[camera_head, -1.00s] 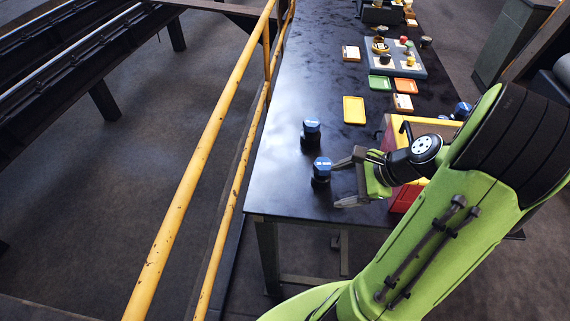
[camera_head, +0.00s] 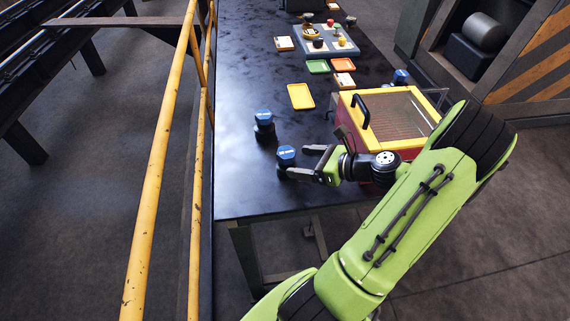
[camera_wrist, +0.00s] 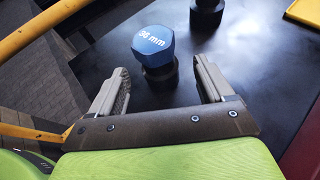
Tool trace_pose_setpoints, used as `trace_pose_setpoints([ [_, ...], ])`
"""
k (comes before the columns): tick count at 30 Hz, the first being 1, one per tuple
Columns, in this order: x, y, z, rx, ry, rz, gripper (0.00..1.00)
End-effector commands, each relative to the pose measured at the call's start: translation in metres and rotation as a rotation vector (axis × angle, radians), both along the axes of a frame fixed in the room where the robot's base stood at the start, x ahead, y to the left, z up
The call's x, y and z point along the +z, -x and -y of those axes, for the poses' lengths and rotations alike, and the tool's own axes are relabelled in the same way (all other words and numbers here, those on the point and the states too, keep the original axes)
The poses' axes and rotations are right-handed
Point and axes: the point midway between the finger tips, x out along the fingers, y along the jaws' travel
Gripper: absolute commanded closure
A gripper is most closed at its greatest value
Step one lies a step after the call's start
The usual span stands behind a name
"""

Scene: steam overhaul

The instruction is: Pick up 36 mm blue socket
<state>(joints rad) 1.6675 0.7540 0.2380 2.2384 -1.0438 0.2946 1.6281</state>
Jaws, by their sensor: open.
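The 36 mm blue socket (camera_wrist: 153,47) stands upright on the dark table, with a blue hexagonal top marked "36 mm" and a black lower body. In the head view the nearer blue-topped socket (camera_head: 286,156) is at the fingertips of my gripper (camera_head: 297,162). In the wrist view my gripper (camera_wrist: 163,82) is open, with one finger on each side of the lower body's near side. The socket sits just ahead of and between the fingertips. Whether they touch it cannot be told.
A second blue-topped socket (camera_head: 264,124) stands just behind. A red and yellow box (camera_head: 397,110) with a clear lid is to the right of my gripper. A yellow tray (camera_head: 301,96) lies farther back. A yellow railing (camera_head: 158,150) runs along the left. The table (camera_head: 240,185) is clear in front.

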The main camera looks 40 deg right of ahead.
Motion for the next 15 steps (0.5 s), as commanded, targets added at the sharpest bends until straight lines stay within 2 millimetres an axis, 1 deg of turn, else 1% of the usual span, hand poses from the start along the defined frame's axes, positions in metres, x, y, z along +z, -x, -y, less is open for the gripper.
trace_pose_setpoints([
  [2,-0.004,-0.008,-0.004,0.002,0.000,0.001,0.20],
  [6,-0.013,-0.032,-0.015,0.005,0.001,0.001,0.20],
  [9,-0.018,-0.045,-0.019,0.004,0.001,0.000,0.20],
  [12,-0.018,-0.050,-0.020,0.001,0.001,-0.001,0.20],
  [15,-0.017,-0.050,-0.020,0.000,0.001,-0.001,0.20],
])
